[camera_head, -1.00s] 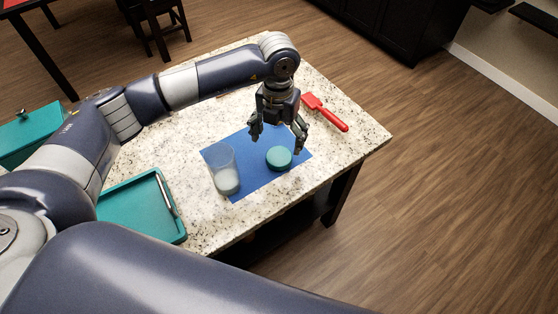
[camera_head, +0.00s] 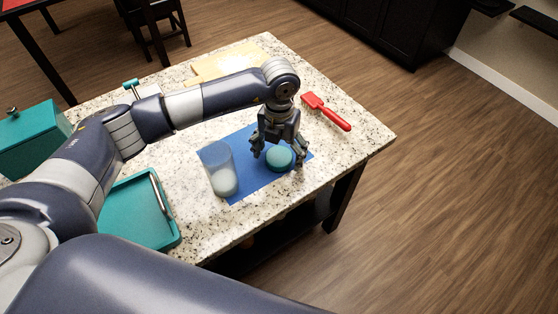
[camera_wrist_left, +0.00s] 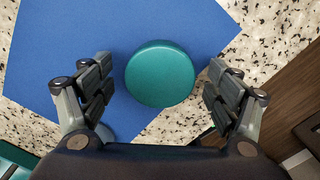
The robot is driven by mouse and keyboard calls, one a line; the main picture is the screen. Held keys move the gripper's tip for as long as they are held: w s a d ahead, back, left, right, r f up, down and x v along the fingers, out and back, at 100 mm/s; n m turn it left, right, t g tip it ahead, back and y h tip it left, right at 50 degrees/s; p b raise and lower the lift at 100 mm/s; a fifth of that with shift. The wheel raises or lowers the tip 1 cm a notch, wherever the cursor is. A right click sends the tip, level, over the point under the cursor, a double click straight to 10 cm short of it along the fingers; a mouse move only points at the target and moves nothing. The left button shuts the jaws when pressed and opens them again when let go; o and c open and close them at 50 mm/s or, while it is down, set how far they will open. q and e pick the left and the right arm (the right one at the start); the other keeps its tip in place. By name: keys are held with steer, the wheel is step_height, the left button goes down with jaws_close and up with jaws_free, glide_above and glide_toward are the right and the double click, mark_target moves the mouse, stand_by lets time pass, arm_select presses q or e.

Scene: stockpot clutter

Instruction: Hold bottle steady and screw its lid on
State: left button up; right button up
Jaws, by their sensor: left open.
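The teal round lid (camera_head: 279,158) lies on the blue mat (camera_head: 240,187), toward the mat's right side. The clear bottle (camera_head: 220,170), with whitish contents low inside, stands upright and uncapped on the left part of the mat. My left gripper (camera_head: 277,160) is open above the lid, pointing down. In the left wrist view the lid (camera_wrist_left: 160,74) shows between the two spread fingers, with a gap on each side. No finger touches it there. My right gripper is not in view.
A red brush or scraper (camera_head: 326,111) lies behind the mat at right. A teal tray (camera_head: 133,222) with a metallic bar and a teal box (camera_head: 30,138) are at left. A wooden board (camera_head: 222,62) lies at the back. The table's right edge is close to the mat.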

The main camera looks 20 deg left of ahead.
mark_target(279, 156)
arm_select(q)
steer(key=shift+r, duration=0.1)
steer(key=shift+c, duration=0.2)
steer(key=c, duration=0.9)
step_height(279, 156, up, 10)
steer(key=shift+b, duration=0.45)
